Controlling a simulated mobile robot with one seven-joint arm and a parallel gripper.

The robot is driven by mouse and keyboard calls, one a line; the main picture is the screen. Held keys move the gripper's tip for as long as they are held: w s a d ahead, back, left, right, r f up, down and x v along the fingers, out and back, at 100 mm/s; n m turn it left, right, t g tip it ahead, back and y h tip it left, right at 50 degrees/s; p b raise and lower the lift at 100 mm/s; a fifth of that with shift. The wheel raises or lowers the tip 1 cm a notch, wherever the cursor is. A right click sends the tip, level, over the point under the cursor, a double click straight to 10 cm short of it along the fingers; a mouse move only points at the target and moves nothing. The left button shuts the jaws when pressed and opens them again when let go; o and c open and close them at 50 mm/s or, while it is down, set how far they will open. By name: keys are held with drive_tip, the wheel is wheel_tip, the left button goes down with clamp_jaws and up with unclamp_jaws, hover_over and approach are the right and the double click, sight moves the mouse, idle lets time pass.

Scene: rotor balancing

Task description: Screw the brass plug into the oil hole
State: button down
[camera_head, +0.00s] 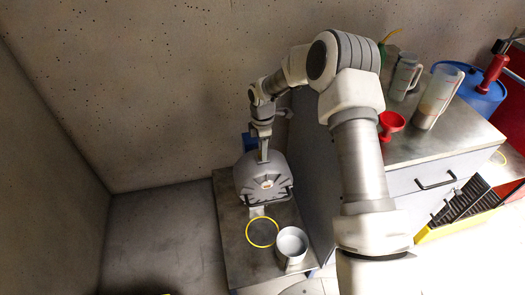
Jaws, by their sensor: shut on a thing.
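My gripper (264,153) points straight down at the top of a grey rounded housing (248,178) on the low metal bench. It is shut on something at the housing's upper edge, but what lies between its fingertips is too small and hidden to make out. I cannot make out the brass plug or the oil hole. A small tan round spot (267,183) shows on the housing's face.
A yellow ring (262,232) and a pale grey pot (291,243) are on the low bench (233,240) in front of the housing. Open floor lies left.

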drive_tip(key=m+b, duration=0.1)
drive_tip(key=m, duration=0.4)
drive_tip(key=shift+f, duration=0.2)
drive_tip(key=m+b, duration=0.1)
drive_tip(key=m, duration=0.7)
drive_tip(key=shift+m+b, duration=0.3)
drive_tip(key=shift+m, duration=1.4)
